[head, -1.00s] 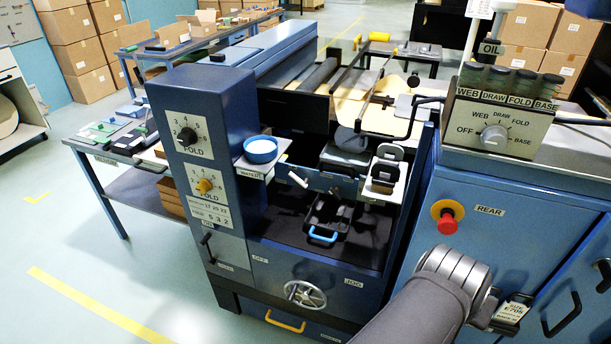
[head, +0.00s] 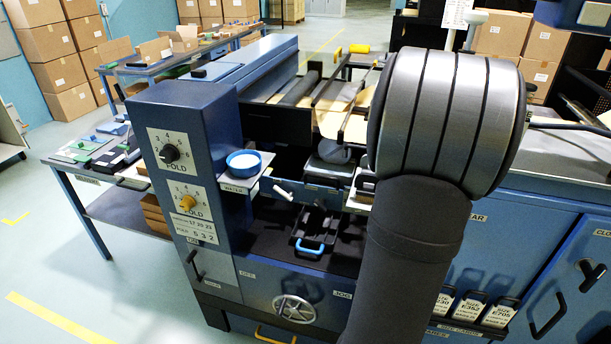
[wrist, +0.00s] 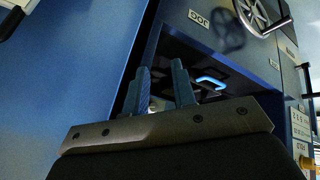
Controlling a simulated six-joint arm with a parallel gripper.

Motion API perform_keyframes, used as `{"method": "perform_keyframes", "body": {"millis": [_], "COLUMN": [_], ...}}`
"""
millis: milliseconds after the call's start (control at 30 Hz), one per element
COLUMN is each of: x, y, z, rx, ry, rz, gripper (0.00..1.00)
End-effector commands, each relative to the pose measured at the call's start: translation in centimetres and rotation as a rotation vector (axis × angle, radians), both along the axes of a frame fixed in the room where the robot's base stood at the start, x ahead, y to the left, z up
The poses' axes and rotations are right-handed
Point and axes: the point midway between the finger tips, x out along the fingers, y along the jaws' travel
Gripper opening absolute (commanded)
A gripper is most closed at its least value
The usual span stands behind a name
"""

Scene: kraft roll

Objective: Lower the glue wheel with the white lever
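The white lever (head: 283,193) sticks out from the blue front of the machine, just below the white shelf with the blue-rimmed dish. A dark grey round part (head: 333,151), perhaps the glue wheel, sits right of and above it; I cannot tell for sure. My gripper is hidden behind my arm in the head view. In the wrist view my gripper (wrist: 163,88) has its two fingers apart with nothing seen between them. It is away from the lever, low by the machine front, and the picture is upside down there.
A black tray with a blue handle (head: 311,248) sits in the bay below the lever. The handwheel (head: 295,308) is on the front panel and also shows in the wrist view (wrist: 256,14). The blue-rimmed dish (head: 243,162) stands on the shelf. My arm covers the machine's right side.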

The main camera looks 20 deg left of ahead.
Motion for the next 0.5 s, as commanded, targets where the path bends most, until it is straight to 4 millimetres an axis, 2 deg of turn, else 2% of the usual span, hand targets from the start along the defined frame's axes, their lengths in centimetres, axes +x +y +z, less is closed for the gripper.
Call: {"method": "perform_keyframes", "body": {"millis": [33, 100, 300, 500], "x": [1.0, 2.9, 8.1, 11.9], "y": [1.6, 3.6, 9.0, 14.5], "z": [-0.8, -1.3, -1.4, -1.2], "rx": [0.021, 0.055, 0.152, 0.249], "ry": [-0.02, -0.077, -0.281, -0.523], "rz": [0.066, 0.154, 0.365, 0.554], "gripper": [0.24, 0.24, 0.24, 0.24]}}
